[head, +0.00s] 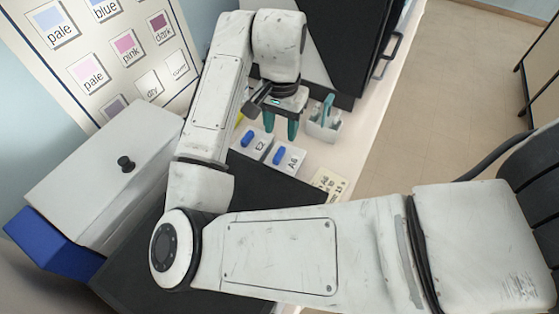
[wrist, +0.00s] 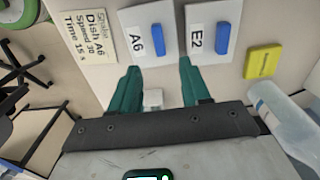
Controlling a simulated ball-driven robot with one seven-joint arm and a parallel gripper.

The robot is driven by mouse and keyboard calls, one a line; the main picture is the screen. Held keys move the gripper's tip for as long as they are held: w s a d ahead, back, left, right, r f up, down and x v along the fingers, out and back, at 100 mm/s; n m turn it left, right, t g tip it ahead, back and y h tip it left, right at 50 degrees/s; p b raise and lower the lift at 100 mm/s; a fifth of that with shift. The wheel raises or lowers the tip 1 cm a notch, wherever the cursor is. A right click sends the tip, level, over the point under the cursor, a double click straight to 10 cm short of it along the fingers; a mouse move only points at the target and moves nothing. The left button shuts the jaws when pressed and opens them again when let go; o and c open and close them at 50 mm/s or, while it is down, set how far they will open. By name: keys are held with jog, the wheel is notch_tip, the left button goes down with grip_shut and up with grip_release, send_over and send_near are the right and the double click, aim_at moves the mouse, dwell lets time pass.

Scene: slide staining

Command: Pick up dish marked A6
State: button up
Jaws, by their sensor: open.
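The dish marked A6 (head: 291,165) is a white square dish with a blue handle on its top, on the white bench. It also shows at the top of the wrist view (wrist: 142,20). The similar dish marked E2 (head: 246,149) sits beside it, on its left in the head view and on its right in the wrist view (wrist: 204,14). My gripper (head: 280,131) has teal fingers, spread apart and empty, above the bench near both dishes. In the wrist view the fingers (wrist: 159,66) point towards the dishes and appear apart from both handles.
A card (wrist: 88,38) reading Shake Dish A6, Speed 30, Time 15 s lies beside A6. A yellow block (wrist: 263,62) and a clear bottle (wrist: 285,118) are on E2's side. A white holder (head: 323,127) with a teal item stands right of my gripper. A colour chart (head: 105,55) stands at upper left.

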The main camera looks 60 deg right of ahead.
aim_at(280, 150)
jog(key=shift+a+f+p, duration=0.1)
jog(key=shift+f+p, duration=0.5)
jog(key=shift+f, duration=3.1)
grip_shut()
